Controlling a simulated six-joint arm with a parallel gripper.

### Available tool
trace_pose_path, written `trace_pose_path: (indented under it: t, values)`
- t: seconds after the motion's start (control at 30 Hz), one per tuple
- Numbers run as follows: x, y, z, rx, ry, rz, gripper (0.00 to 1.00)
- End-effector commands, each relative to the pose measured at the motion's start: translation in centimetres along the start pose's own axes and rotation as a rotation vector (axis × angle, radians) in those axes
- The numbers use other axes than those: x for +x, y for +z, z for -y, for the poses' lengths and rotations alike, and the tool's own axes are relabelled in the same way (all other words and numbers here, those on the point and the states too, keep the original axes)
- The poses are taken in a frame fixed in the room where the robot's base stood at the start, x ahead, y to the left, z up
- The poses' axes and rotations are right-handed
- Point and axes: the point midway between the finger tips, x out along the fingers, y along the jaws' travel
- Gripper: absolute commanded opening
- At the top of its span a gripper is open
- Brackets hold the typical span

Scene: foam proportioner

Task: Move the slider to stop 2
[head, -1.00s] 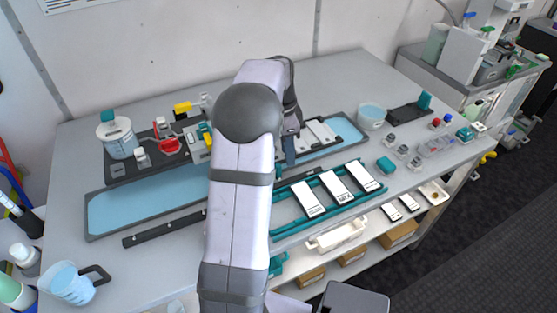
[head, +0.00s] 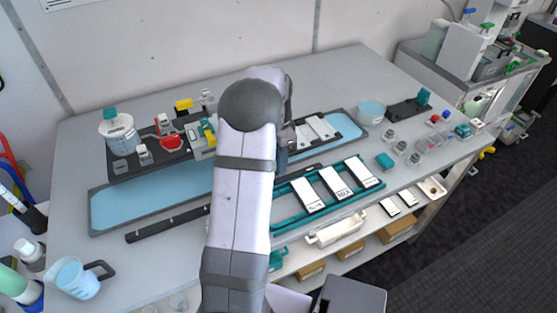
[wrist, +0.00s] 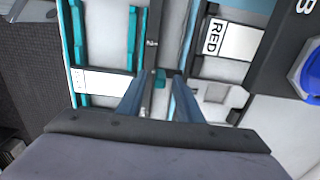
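A long dark rail (head: 168,224) lies along the front of the blue tray in the head view. Its middle is hidden behind my arm. The rail also shows in the wrist view (wrist: 152,40), running up the picture. A small teal piece (wrist: 160,79), apparently the slider, sits on it between my fingers. My gripper (wrist: 158,80) is pointed down at the rail, its two blue-grey fingers apart, one on each side of the teal piece. Whether they touch it I cannot tell. In the head view my arm hides the fingertips. I cannot read the stop marks.
A teal rack (head: 280,213) with several white labelled cards stands at the front right. A card marked RED (wrist: 232,40) lies close to the rail. The blue tray (head: 150,198) is behind the rail. A jug (head: 78,280) stands at the front left.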

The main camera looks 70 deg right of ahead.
Motion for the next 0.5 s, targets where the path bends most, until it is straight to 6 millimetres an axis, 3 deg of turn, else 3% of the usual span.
trace_pose_path:
  t: [0.2, 0.5]
  values:
    - [1.4, 0.0, 0.0, 0.000, 0.000, 0.000, 0.33]
    - [1.5, 0.0, 0.0, 0.000, -0.001, -0.001, 0.30]
